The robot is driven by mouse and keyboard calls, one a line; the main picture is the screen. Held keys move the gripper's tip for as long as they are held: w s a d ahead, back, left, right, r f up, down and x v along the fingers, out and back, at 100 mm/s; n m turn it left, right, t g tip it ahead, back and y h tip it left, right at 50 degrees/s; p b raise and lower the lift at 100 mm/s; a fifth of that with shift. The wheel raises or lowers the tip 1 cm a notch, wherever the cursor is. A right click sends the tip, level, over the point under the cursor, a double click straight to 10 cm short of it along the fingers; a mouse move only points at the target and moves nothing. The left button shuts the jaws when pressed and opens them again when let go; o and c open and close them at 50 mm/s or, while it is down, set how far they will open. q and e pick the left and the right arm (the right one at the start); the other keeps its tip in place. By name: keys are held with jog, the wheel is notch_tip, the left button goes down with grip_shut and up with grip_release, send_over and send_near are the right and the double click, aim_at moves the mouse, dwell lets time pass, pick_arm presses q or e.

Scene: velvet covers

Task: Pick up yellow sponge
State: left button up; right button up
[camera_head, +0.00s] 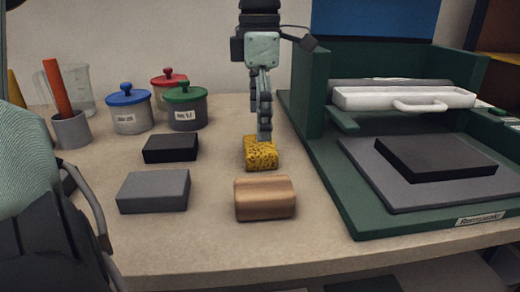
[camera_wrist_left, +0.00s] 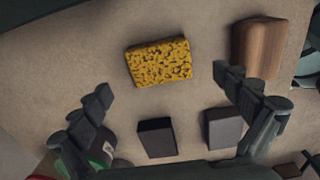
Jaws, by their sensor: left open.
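The yellow sponge (camera_head: 260,156), speckled with dark pores, lies flat on the table in the middle of the head view. My left gripper (camera_head: 260,125) points down over it, with one finger in front of the other and the near fingertip overlapping the sponge's back edge. In the left wrist view the sponge (camera_wrist_left: 158,62) lies ahead of the gripper (camera_wrist_left: 163,85), whose two fingers are spread wide with nothing between them. I cannot tell how high the fingertips are above the table. My right gripper is not in view.
A brown wooden block (camera_head: 264,198) sits close in front of the sponge. A black block (camera_head: 171,148) and a grey block (camera_head: 154,190) lie to the left. Lidded jars (camera_head: 187,110) stand behind them. A green fixture (camera_head: 345,205) borders the right side.

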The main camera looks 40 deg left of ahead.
aim_at(260, 144)
pick_arm(q)
notch_tip(260, 144, down, 5)
jog(key=shift+f, duration=0.1)
jog(key=c, duration=1)
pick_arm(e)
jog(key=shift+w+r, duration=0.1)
pick_arm(q)
jog(key=shift+r, duration=0.65)
jog(key=r, duration=0.3)
jog(key=shift+s+r, duration=0.25)
jog(key=shift+s, duration=0.15)
jog(key=s+r, duration=0.6)
jog(key=s, duration=0.4)
jog(key=shift+s+d+r+b, duration=0.15)
jog(key=shift+s+d+b, duration=0.2)
jog(key=shift+s+b, duration=0.05)
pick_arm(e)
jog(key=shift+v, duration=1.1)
